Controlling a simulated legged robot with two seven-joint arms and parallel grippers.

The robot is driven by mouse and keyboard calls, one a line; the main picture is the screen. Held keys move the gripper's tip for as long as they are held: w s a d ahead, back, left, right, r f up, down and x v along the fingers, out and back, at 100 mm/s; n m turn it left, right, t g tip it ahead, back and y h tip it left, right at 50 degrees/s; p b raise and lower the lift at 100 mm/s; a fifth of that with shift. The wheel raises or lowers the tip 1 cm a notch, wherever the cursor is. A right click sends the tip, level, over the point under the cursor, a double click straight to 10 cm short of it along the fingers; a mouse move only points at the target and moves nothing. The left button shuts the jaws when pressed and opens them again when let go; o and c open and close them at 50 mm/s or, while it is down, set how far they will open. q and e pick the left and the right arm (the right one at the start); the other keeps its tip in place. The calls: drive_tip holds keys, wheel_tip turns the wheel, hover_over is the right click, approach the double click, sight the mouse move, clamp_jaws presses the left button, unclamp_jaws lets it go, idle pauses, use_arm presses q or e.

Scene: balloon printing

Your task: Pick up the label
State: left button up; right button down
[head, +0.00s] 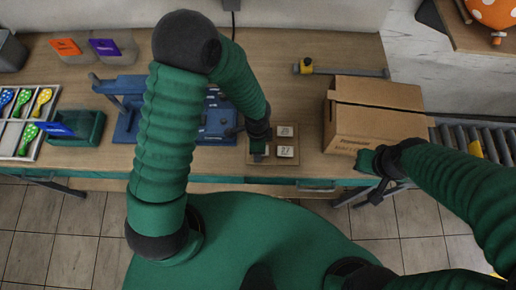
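Two small white number blocks, an upper one (285,131) and a lower one (285,151), sit on a small brown wooden board (272,160) near the table's front edge. I cannot tell which piece is the label. My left gripper (258,150) points down over the left part of this board, just left of the blocks. It hides what lies beneath it, and its fingers are too small and dark to read. My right gripper (370,170) is at the front edge by the cardboard box, away from the board; its fingers are unclear.
A cardboard box (375,95) stands right of the board, with a roller conveyor (480,140) beyond. A blue device (215,125) stands left of the board, partly behind my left arm. A green bin (85,130) and a balloon tray (30,115) are far left. A caliper-like tool (345,72) lies behind.

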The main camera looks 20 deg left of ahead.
use_arm(q)
drive_tip(key=shift+d, duration=0.55)
drive_tip(key=shift+d+r, duration=0.1)
drive_tip(key=shift+d, duration=0.35)
drive_tip(key=c, duration=0.5)
drive_tip(key=shift+d, duration=0.1)
drive_tip(key=shift+c, duration=1.2)
drive_tip(key=shift+a, duration=0.4)
drive_tip(key=c, duration=0.5)
drive_tip(key=shift+a, duration=0.35)
clamp_jaws()
use_arm(e)
drive_tip(key=shift+d, duration=0.4)
